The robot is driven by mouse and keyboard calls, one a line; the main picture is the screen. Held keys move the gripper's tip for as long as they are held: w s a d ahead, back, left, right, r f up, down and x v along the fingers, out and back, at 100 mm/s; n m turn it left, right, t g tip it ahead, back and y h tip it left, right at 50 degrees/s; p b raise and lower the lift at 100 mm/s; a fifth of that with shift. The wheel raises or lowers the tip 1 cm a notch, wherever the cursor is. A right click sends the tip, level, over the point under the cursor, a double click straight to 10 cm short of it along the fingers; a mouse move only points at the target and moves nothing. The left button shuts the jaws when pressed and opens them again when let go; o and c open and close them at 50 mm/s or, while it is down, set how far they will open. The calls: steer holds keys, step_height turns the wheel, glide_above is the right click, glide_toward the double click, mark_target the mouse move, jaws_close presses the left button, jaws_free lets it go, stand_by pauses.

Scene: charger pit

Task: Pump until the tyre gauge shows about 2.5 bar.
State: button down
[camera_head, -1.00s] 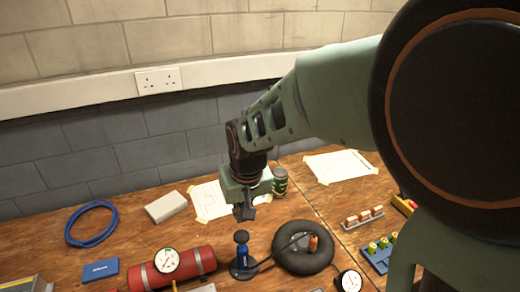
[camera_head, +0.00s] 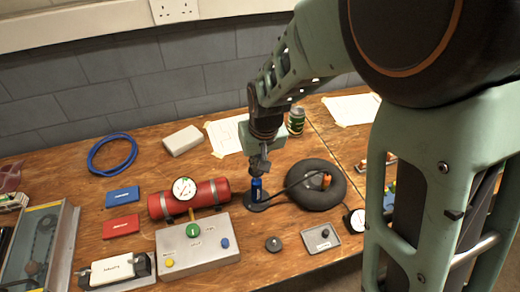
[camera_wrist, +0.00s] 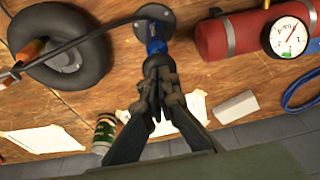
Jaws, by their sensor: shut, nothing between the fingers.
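The pump is a small blue upright cylinder (camera_head: 257,190) on a round black base; a hose runs from it to the black tyre (camera_head: 334,198). My gripper (camera_head: 259,166) is shut and empty, directly above the pump, its fingertips at the pump's top. In the wrist view my gripper (camera_wrist: 158,70) covers the pump's top, and the blue body (camera_wrist: 155,38) shows just beyond the fingertips; I cannot tell if they touch. A white dial gauge (camera_head: 355,222) lies at the tyre's right; its needle is too small to read.
A red cylinder (camera_head: 205,195) with its own dial (camera_head: 184,188) lies left of the pump. A grey button box (camera_head: 192,252) stands in front of it. A green can (camera_head: 296,120) stands behind. A small grey switch plate (camera_head: 321,240) lies in front of the tyre.

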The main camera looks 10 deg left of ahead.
step_height(320, 180, down, 3)
steer(key=shift+r+b, duration=0.15)
steer(key=shift+b, duration=0.6)
steer(key=shift+s+r, duration=0.1)
step_height(320, 180, up, 4)
steer(key=p, duration=0.3)
steer(key=shift+r, duration=0.15)
steer(key=v, duration=1)
step_height(320, 180, up, 3)
steer(key=p, duration=0.3)
steer(key=shift+p, duration=0.4)
